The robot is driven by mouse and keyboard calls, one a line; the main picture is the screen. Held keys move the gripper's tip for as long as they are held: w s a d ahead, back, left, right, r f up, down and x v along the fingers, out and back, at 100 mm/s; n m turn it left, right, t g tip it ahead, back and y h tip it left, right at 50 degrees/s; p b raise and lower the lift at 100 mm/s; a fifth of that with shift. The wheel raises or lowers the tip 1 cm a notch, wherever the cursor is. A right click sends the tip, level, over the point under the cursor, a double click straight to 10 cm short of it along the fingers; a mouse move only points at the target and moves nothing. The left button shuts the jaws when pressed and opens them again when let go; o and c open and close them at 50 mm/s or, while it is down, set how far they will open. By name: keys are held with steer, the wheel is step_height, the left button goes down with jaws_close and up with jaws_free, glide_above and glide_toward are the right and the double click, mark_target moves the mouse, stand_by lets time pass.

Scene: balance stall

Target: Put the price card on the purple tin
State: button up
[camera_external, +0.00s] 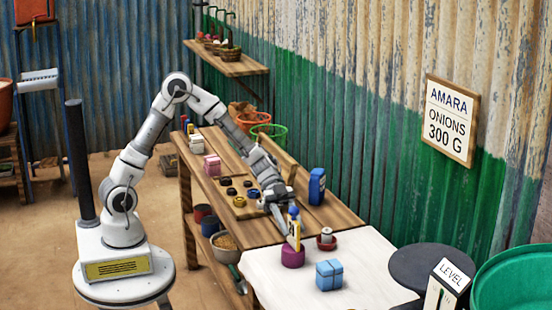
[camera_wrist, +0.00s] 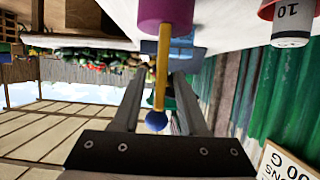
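The price card (camera_external: 295,235), yellow and pale with a blue ball on top, stands upright at the tin's top. In the wrist view, which is upside down, the card (camera_wrist: 162,70) is edge-on and meets the purple tin (camera_wrist: 165,12); its blue ball (camera_wrist: 156,121) lies between my fingers. My gripper (camera_external: 284,222) is at the card. In the wrist view my gripper (camera_wrist: 160,80) is open, with gaps showing on both sides of the card.
A light blue box (camera_external: 329,275) stands on the white surface (camera_external: 365,265). A small grey weight on a red dish (camera_external: 326,240) is right of the tin. A dark blue box (camera_external: 317,187) stands behind my gripper. Bare white surface lies to the right.

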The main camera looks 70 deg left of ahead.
steer(key=shift+r+p, duration=0.25)
steer(key=shift+p, duration=0.15)
steer(key=p+v, duration=0.2)
steer(key=v, duration=0.9)
steer(key=s+a+r+n+t+y, duration=0.2)
steer(key=s+a+n+y, duration=0.4)
steer(key=s+a+n, duration=0.3)
steer(key=s+a+r+n+t+y, duration=0.3)
steer(key=s+a+r+n+y, duration=0.2)
steer(key=s+a+n+y, duration=0.2)
steer(key=s+a+n, duration=0.2)
steer(key=s, duration=0.2)
steer(key=shift+s+a+t, duration=0.2)
steer(key=shift+t, duration=0.1)
steer(key=shift+r, duration=0.2)
step_height(320, 180, up, 21)
steer(key=p, duration=2.2)
steer(key=shift+r, duration=0.2)
